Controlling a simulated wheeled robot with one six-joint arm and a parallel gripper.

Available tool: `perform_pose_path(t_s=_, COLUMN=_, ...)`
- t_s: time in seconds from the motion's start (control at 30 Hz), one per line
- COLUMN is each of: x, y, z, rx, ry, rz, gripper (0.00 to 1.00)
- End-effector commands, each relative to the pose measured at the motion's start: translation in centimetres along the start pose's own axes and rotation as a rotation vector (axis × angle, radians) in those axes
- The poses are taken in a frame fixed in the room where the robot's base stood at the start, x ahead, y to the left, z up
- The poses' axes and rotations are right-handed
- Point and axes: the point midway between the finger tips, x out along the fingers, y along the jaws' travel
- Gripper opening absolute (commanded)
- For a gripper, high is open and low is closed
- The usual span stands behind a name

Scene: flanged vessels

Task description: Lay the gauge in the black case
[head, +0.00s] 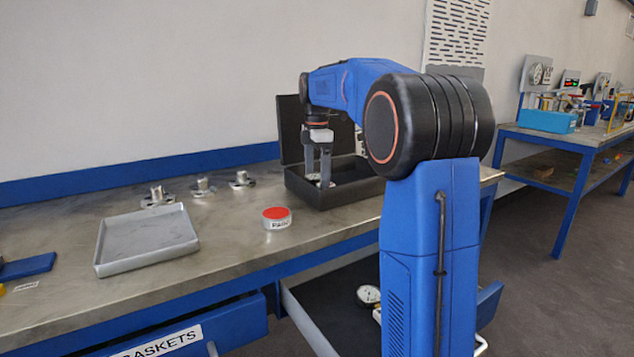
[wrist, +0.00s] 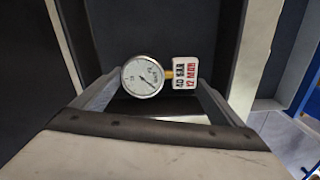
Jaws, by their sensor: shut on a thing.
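The black case (head: 350,193) stands open on the bench, its lid (head: 291,131) raised at the back. My gripper (head: 322,182) points straight down into the case opening. It is shut on the gauge (wrist: 143,76), which has a round white dial, a brass stem and a white tag (wrist: 186,73) with black and red print. In the wrist view the gauge lies across between my fingertips (wrist: 158,84), dial facing the camera. In the head view the gauge (head: 314,178) shows only as a small pale shape at the fingertips. I cannot tell whether it touches the case floor.
A red-topped round tin (head: 277,218) stands left of the case. A shallow grey tray (head: 148,240) and several metal flanged fittings (head: 202,187) are farther left. Another white-dial gauge (head: 368,295) lies in the dark open drawer (head: 335,318) below. Bench between tin and tray is clear.

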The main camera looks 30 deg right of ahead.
Motion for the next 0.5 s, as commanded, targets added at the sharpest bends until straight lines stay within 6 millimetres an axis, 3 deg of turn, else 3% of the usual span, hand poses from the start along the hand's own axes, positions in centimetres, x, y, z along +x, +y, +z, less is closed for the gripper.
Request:
perform_pose_path(t_s=0.13, x=1.5, y=0.0, z=0.0, rx=0.000, ry=0.000, rz=0.000, gripper=0.62)
perform_pose_path(t_s=0.5, x=1.9, y=0.0, z=0.0, rx=0.000, ry=0.000, rz=0.000, gripper=0.62)
